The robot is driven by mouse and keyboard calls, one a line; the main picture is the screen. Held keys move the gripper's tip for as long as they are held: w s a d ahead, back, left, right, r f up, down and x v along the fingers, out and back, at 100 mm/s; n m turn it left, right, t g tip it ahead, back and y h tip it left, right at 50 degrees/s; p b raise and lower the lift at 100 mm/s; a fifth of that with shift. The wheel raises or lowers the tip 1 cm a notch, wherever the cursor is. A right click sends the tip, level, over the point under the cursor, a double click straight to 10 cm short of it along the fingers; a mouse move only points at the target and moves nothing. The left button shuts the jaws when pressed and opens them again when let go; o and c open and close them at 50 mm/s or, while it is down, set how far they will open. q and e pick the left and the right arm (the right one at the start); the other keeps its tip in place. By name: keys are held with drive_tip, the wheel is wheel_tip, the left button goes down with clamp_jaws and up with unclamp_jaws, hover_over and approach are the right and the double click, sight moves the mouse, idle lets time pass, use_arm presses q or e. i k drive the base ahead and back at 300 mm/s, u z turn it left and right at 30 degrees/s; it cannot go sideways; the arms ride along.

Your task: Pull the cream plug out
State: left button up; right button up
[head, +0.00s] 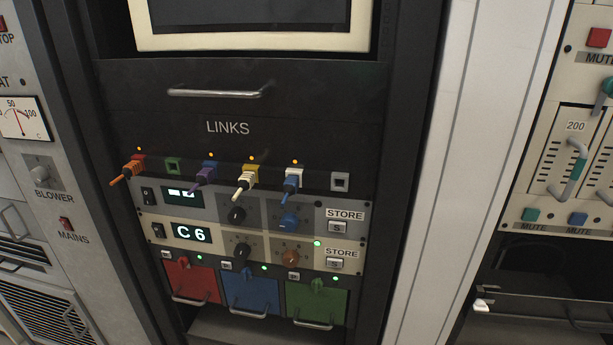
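The cream plug (245,182) sits in the yellow-framed socket (252,169) in the row under the word LINKS. Its cream cable end points down and to the left. The purple plug (204,176) is to its left and the blue plug (292,182) to its right, each in its own socket. The orange plug (131,168) is at the far left of the row. Neither of my grippers shows in the head view.
The green socket (173,166) and the grey socket (340,181) are empty. Knobs (237,215) stick out just below the plugs. A drawer handle (220,92) is above. Red, blue and green handled panels (319,299) are at the bottom.

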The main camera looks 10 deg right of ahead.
sight(248, 179)
drive_tip(key=u, duration=2.2)
drive_tip(key=i, duration=1.8)
drive_tip(key=z, duration=3.05)
